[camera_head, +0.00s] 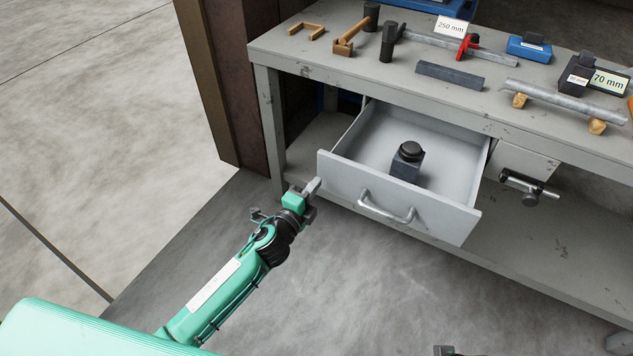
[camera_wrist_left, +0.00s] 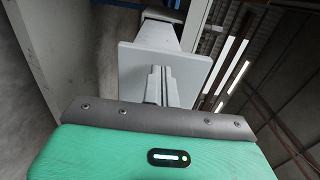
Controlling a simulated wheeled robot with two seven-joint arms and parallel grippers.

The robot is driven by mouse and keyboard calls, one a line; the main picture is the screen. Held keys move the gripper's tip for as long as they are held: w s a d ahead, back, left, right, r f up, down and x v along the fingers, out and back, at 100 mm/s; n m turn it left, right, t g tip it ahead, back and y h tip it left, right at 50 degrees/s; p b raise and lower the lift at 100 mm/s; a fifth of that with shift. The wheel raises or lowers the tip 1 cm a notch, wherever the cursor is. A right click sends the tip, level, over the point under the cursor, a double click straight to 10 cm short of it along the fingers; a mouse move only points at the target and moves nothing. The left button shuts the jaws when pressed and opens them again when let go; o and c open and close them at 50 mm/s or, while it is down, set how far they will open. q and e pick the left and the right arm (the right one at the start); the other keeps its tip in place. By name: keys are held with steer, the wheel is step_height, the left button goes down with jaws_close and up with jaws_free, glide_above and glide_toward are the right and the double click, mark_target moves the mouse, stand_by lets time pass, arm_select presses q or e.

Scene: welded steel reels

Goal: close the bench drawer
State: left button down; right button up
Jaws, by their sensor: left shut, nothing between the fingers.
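The bench drawer (camera_head: 340,182) stands pulled out from under the bench, its grey front facing me. Its bar handle (camera_head: 386,208) is on that front. A dark block with a round black top (camera_head: 407,160) sits inside. My left gripper (camera_head: 314,186) is shut and empty, its fingertips at the left end of the drawer front. In the left wrist view the shut fingers (camera_wrist_left: 158,85) point at a pale grey panel (camera_wrist_left: 187,68), seemingly the drawer front. I cannot tell whether they touch it.
The grey workbench (camera_head: 290,53) carries a hammer, a red-jawed clamp (camera_head: 467,46), a steel bar (camera_head: 450,75) and a rod on wooden supports (camera_head: 565,103). A bench leg (camera_head: 271,125) stands left of the drawer. A dark fitting (camera_head: 529,190) projects to its right.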

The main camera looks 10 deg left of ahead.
arm_select(q)
steer(key=shift+x, duration=0.85)
steer(key=shift+w, duration=0.1)
